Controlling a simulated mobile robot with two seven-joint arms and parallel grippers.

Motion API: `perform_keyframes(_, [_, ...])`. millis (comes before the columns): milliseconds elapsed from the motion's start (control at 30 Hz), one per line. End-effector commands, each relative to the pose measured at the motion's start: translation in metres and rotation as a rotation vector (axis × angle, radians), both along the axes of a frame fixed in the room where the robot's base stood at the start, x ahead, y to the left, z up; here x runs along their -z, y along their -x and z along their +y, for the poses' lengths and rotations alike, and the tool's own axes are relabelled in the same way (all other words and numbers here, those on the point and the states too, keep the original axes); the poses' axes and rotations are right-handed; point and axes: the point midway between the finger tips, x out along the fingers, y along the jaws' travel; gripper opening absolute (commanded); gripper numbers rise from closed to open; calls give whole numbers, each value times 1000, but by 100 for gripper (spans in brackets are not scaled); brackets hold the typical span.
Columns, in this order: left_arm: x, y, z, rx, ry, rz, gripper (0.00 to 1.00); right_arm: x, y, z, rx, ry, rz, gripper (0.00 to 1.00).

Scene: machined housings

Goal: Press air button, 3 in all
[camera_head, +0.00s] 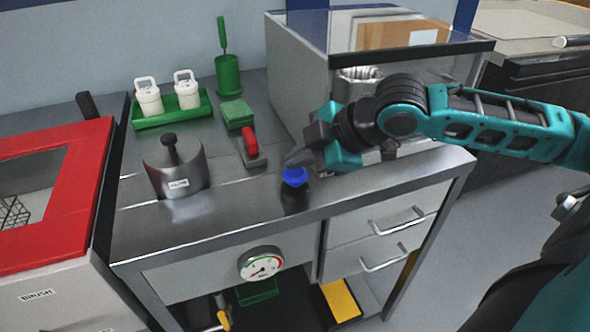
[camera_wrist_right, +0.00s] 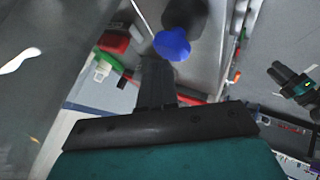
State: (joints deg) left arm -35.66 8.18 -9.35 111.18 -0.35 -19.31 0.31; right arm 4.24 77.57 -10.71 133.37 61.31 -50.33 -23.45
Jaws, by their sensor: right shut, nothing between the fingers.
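The air button is a blue cap (camera_head: 294,176) on a dark round base (camera_head: 294,198) at the front edge of the metal bench. My right gripper (camera_head: 290,160) comes in from the right, just above and beside the blue cap. Its fingers are shut with nothing between them. In the right wrist view the blue cap (camera_wrist_right: 172,44) shows just beyond the shut fingers (camera_wrist_right: 158,66). I cannot tell whether the fingertips touch the cap. My left gripper does not show in the head view.
A red-handled block (camera_head: 250,146), a green pad (camera_head: 237,113) and a metal pot (camera_head: 175,170) stand left of the button. A grey cabinet (camera_head: 292,75) stands behind my right arm. A pressure gauge (camera_head: 261,264) is on the bench front. A red-framed machine (camera_head: 88,180) is at left.

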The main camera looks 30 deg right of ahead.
Motion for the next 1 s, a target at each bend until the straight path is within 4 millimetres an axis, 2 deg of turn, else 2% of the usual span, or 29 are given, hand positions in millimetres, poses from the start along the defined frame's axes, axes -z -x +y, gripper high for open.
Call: perform_keyframes(1000, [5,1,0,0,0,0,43,13,0,0,0,0,2,0])
